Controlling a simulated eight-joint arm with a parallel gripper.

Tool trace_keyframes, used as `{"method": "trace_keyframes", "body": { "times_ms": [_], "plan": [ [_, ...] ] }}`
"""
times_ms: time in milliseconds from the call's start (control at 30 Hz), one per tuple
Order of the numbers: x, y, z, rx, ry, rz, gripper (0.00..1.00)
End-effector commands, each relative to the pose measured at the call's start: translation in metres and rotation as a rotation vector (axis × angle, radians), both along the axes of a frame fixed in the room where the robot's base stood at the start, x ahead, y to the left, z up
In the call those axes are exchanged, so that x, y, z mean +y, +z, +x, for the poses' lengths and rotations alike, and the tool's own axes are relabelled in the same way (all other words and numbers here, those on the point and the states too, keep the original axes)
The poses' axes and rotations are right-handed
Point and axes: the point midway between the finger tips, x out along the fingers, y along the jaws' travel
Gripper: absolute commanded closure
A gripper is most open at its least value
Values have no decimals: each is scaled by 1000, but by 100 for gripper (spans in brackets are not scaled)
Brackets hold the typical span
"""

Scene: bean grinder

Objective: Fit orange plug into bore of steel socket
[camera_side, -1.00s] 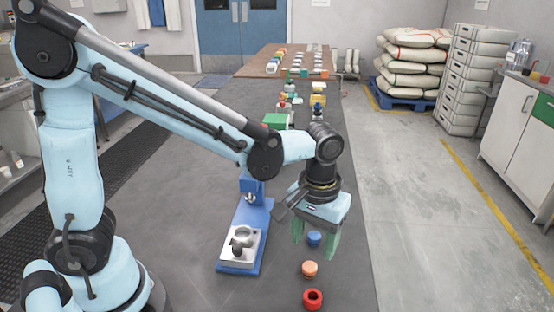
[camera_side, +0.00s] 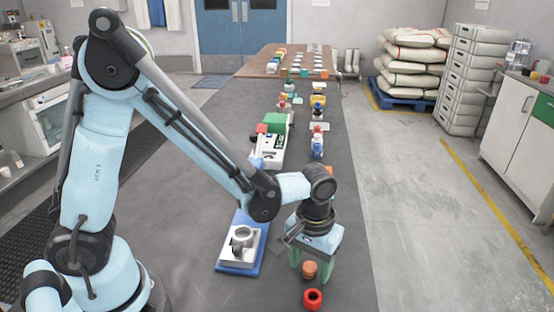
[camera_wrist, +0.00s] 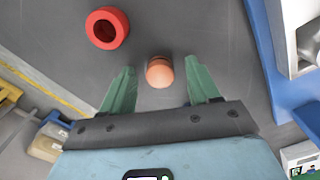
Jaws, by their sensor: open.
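The orange plug (camera_side: 310,269) stands on the dark table, and my gripper (camera_side: 312,272) is lowered over it with its green fingers open. In the wrist view the plug (camera_wrist: 160,71) lies between the two fingertips of my gripper (camera_wrist: 158,82), with a gap on each side. The steel socket (camera_side: 243,238) is a round metallic ring on a pale block on the blue base (camera_side: 232,268), left of my gripper. Part of its block shows at the right edge of the wrist view.
A red ring (camera_side: 313,299) lies in front of the plug, and it also shows in the wrist view (camera_wrist: 93,23). A white machine with a green block (camera_side: 276,121) and several small parts stand farther back. The table left of the blue base is clear.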

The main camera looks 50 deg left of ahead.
Motion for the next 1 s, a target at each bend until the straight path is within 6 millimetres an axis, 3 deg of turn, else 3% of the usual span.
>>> {"method": "trace_keyframes", "body": {
  "times_ms": [100, 500, 800, 1000],
  "plan": [
    [0, 0, 0, 0, 0, 0, 39],
    [0, 0, 0, 0, 0, 0, 99],
    [0, 2, 0, 0, 0, 0, 99],
    [0, 15, 0, 1, 0, 0, 99]
  ]
}}
